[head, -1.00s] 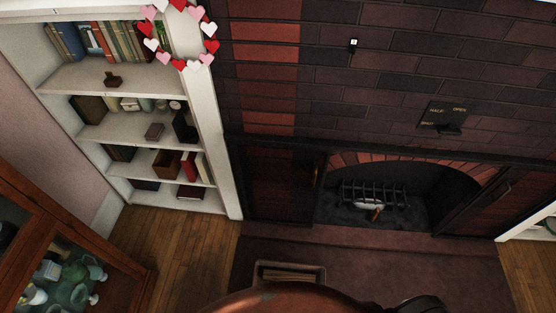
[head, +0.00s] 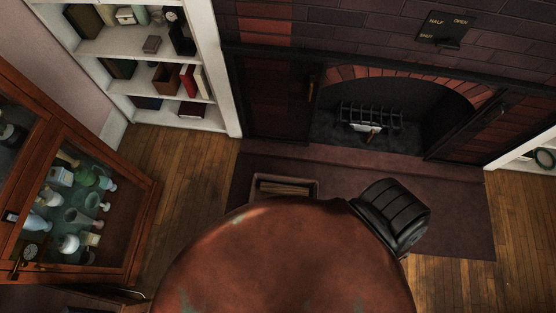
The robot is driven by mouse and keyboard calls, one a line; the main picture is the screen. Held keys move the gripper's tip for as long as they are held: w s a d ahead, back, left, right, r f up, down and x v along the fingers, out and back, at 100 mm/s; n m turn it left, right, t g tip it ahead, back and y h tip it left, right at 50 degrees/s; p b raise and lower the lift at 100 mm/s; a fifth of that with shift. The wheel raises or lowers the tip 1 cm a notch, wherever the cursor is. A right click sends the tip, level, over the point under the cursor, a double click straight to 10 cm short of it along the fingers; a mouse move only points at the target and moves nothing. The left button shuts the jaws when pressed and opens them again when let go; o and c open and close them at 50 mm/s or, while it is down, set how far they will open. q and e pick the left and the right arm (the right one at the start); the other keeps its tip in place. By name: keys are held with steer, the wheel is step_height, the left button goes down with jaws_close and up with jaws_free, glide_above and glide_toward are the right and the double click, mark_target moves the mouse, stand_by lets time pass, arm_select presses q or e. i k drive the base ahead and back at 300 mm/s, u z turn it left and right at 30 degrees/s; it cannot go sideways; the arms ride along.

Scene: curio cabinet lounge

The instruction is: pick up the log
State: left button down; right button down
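A pale, whitish piece that looks like a log (head: 366,128) lies at the grate (head: 370,113) inside the fireplace. A thin orange-brown bit is at its front, too small to make out. An open box (head: 315,187) on the dark rug in front of the hearth holds brown lengths that look like wood (head: 285,188). I cannot tell which of these is the task's log. Neither of my grippers is in view.
A large rounded reddish-brown thing with greenish patches (head: 285,260) fills the bottom middle. A black padded seat (head: 393,213) is beside it. A glass-fronted wooden cabinet (head: 137,225) is left, white shelves (head: 215,85) behind it. Wood floor (head: 185,165) shows between.

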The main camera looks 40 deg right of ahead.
mark_target(265, 186)
steer(key=u, duration=0.05)
steer(key=k, duration=0.5)
steer(key=z, duration=1)
steer(key=k, duration=0.7)
steer(key=u, duration=0.9)
steer(key=i, duration=1.45)
steer(key=z, duration=0.65)
steer(key=i, duration=0.25)
steer(key=z, duration=0.3)
